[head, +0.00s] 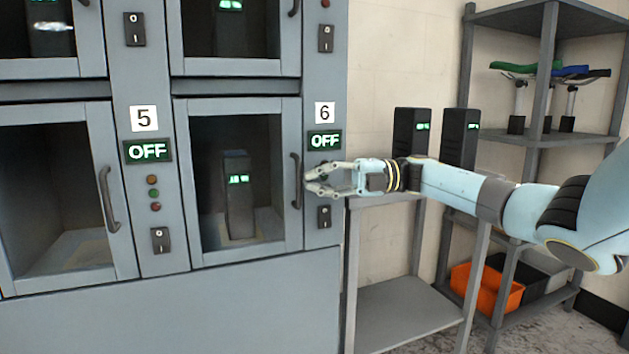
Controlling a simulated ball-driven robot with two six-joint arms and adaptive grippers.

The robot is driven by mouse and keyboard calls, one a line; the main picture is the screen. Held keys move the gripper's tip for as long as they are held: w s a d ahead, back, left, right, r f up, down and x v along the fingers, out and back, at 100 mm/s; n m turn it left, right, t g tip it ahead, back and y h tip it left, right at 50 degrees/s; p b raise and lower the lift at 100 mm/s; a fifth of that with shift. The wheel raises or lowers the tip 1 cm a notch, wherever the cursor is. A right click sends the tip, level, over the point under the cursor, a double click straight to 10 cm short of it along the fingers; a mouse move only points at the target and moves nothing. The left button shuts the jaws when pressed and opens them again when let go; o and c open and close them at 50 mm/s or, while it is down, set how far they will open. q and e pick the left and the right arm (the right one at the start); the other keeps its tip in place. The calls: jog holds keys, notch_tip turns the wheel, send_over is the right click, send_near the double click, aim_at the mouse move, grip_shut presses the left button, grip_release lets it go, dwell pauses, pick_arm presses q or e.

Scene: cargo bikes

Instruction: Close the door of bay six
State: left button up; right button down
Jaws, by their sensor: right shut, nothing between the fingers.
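The door of bay six (186,200) is a grey frame with a clear pane, below and left of the label 6 (324,112). It looks flush or nearly flush with the cabinet front; I cannot tell whether a small gap is left. Its dark upright handle (296,181) is on the right side. A dark battery (238,196) with green lights stands inside. My right gripper (308,180) is shut and empty, just right of the handle, in front of the door's right edge and the control strip. I cannot tell whether it touches the door. My left gripper is not in view.
The bay six panel has an OFF display (324,140) and a switch (324,216) close to my gripper. Bay five (112,180) is empty, left of it. A grey side table (405,318) with two dark batteries on top and a shelf rack (545,137) stand right.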

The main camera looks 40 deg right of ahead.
jog(key=v, duration=1.1)
jog(key=shift+d, duration=0.3)
jog(key=shift+s+f, duration=0.1)
jog(key=shift+s, duration=0.05)
